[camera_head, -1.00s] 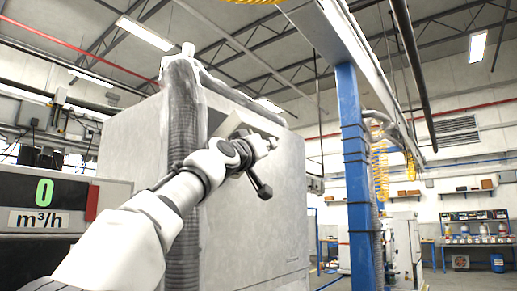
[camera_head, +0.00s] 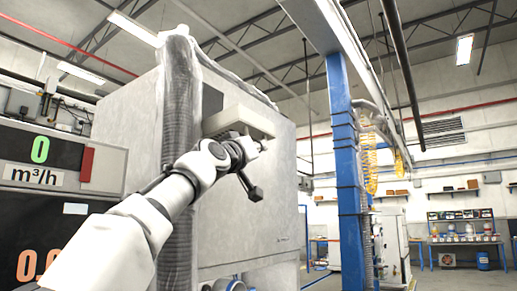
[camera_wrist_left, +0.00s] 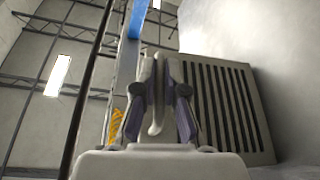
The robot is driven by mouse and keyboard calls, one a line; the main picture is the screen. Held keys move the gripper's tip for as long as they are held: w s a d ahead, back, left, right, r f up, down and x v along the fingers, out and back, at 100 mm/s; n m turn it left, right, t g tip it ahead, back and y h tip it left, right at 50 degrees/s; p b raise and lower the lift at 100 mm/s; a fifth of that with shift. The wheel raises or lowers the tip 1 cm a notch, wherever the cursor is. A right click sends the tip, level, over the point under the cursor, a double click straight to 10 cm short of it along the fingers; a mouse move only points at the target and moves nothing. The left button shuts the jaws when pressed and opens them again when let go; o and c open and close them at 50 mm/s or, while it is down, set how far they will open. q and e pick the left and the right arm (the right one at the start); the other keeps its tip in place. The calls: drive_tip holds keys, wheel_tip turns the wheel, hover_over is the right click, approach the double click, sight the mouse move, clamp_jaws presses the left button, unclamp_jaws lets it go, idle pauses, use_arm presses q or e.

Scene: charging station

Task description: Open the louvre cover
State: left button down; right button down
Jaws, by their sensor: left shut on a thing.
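The louvre cover (camera_head: 238,118) is a pale hood-like panel standing out from the front of the large grey cabinet. In the left wrist view its dark slats (camera_wrist_left: 222,105) show to the right of my fingers, beside the pale cabinet wall. My left gripper (camera_head: 264,145) is at the cover's right end in the head view. In the left wrist view both fingers of the left gripper (camera_wrist_left: 157,115) close around a thin pale part of the cover between them. The exact contact is partly hidden by the fingers.
The grey cabinet (camera_head: 250,210) fills the middle, with a ribbed duct (camera_head: 180,110) down its left edge. A display panel (camera_head: 45,165) stands at left. A blue column (camera_head: 345,160) rises right of the cabinet. A workbench (camera_head: 465,240) stands far right, with open room before it.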

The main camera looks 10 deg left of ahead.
use_arm(q)
drive_tip(key=shift+w+a+f, duration=0.1)
drive_tip(key=shift+a+f, duration=0.1)
drive_tip(key=shift+f, duration=0.25)
drive_tip(key=c, duration=1.2)
unclamp_jaws()
drive_tip(key=shift+a, duration=0.1)
drive_tip(key=shift+c, duration=0.2)
